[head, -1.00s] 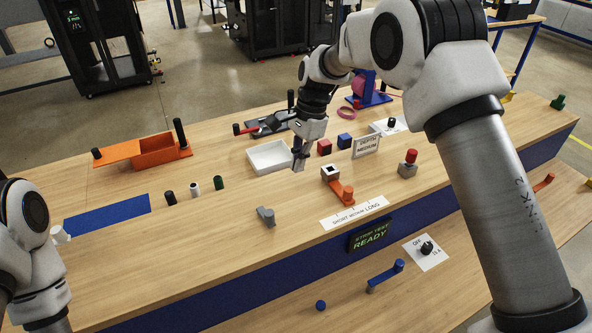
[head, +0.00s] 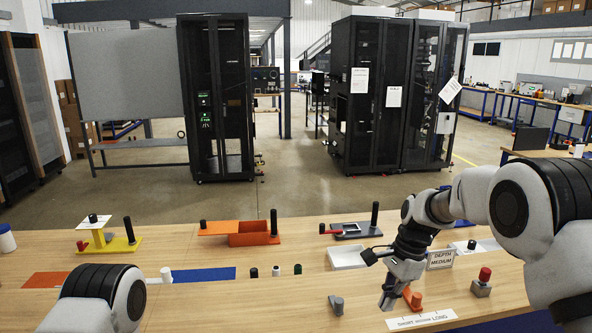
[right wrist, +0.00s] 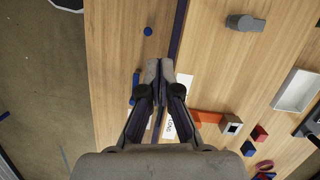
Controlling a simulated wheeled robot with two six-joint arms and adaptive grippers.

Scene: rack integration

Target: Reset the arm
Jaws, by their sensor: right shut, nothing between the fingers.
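My right arm comes in from the right in the head view. Its gripper (head: 386,303) hangs over the front part of the wooden table (head: 290,312), near the orange lever and the label strip. In the right wrist view the gripper (right wrist: 159,66) has its fingers together with nothing between them, above the table's blue front edge. My left arm shows only as a rounded link at the lower left of the head view; its gripper is out of frame.
Several small cylinders stand mid-table. Black racks (head: 216,100) stand behind. Bare wood lies left of the grey knob.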

